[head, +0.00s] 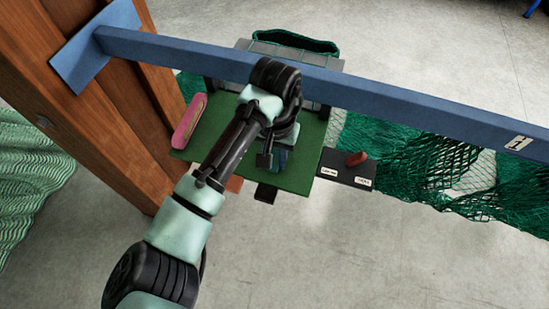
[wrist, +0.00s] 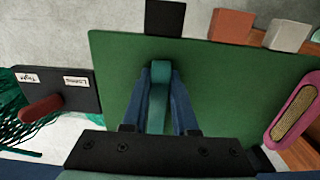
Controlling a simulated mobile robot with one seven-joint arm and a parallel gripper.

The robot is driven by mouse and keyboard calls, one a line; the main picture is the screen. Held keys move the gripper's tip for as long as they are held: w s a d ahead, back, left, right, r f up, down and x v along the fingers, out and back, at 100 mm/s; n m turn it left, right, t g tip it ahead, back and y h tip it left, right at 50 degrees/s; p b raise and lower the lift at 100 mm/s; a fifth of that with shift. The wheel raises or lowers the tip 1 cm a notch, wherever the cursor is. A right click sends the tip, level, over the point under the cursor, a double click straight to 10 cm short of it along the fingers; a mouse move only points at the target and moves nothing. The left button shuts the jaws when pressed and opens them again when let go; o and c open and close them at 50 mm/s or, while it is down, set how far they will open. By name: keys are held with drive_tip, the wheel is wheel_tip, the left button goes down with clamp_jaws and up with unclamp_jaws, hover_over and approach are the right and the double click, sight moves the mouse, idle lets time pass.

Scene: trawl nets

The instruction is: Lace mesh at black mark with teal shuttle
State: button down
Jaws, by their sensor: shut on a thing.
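The teal shuttle (wrist: 160,78) stands between the two blue fingers of my gripper (wrist: 161,98) in the wrist view. The gripper is shut on it, over the green board (wrist: 225,85). In the head view my gripper (head: 272,160) is above the middle of the green board (head: 298,178), and the shuttle is mostly hidden by my arm. The green mesh (head: 410,155) hangs below the blue beam, to the right of the board. I cannot make out a black mark on it.
A pink holder with a tan insert (head: 188,122) is at the board's left edge. A dark plate (head: 336,166) with a red lever (head: 356,159) and two white labels adjoins its right. The blue beam (head: 400,105) crosses behind. A wooden post (head: 110,95) stands left.

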drive_tip(key=shift+w+d+b, duration=0.3)
drive_tip(key=shift+w+b, duration=0.1)
drive_tip(key=shift+w, duration=0.5)
drive_tip(key=shift+w+d+b, duration=0.3)
drive_tip(key=shift+w+b, duration=0.1)
drive_tip(key=shift+w, duration=0.45)
drive_tip(key=shift+w+d+b, duration=0.3)
drive_tip(key=shift+w+b, duration=0.1)
drive_tip(key=shift+w, duration=0.5)
drive_tip(key=w+b, duration=0.1)
drive_tip(key=w, duration=0.1)
drive_tip(key=w+d+b, duration=0.1)
drive_tip(key=b, duration=0.1)
drive_tip(key=shift+w+f+b, duration=0.1)
drive_tip(key=shift+w+b, duration=0.2)
drive_tip(key=shift+w, duration=0.1)
drive_tip(key=shift+w+d+r+b, duration=0.1)
drive_tip(key=shift+w+d+b, duration=0.1)
drive_tip(key=shift+w+b, duration=0.25)
drive_tip(key=shift+w+d+r+b, duration=0.1)
drive_tip(key=shift+w+d+b, duration=0.1)
drive_tip(key=shift+w+b, duration=0.2)
drive_tip(key=c, duration=0.6)
unclamp_jaws()
wheel_tip(320, 180, up, 13)
drive_tip(key=b, duration=0.2)
